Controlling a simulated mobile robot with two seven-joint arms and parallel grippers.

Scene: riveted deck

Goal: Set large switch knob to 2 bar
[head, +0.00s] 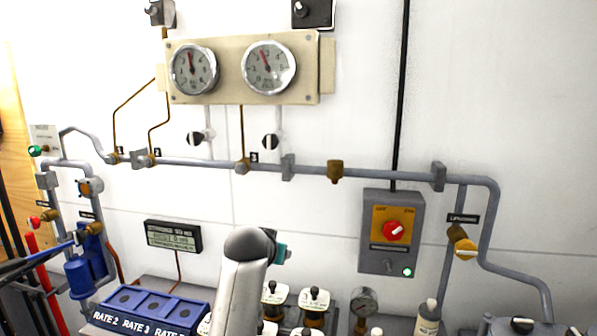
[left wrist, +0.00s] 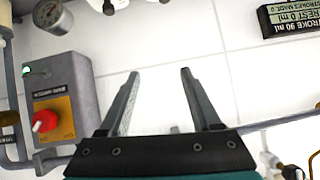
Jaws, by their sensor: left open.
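The grey switch box (head: 377,262) is on the white wall at right of centre. Its red knob (head: 394,231) sits on an orange plate with "OFF" at its left; no bar scale is readable there. In the left wrist view the red knob (left wrist: 44,121) is at the left, on the same box (left wrist: 70,85). My left gripper (left wrist: 160,72) is open and empty, its fingers apart from the box and knob. In the head view my left arm rises at bottom centre and its fingers are hidden. My right gripper is not in view.
Two round gauges (head: 194,69) (head: 269,67) hang on a beige panel, with black-and-white knobs (head: 197,138) (head: 270,141) below. A grey pipe (head: 350,172) runs above the box. A small gauge (head: 363,302) and a bottle (head: 428,318) stand below. A digital display (head: 173,237) is at left.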

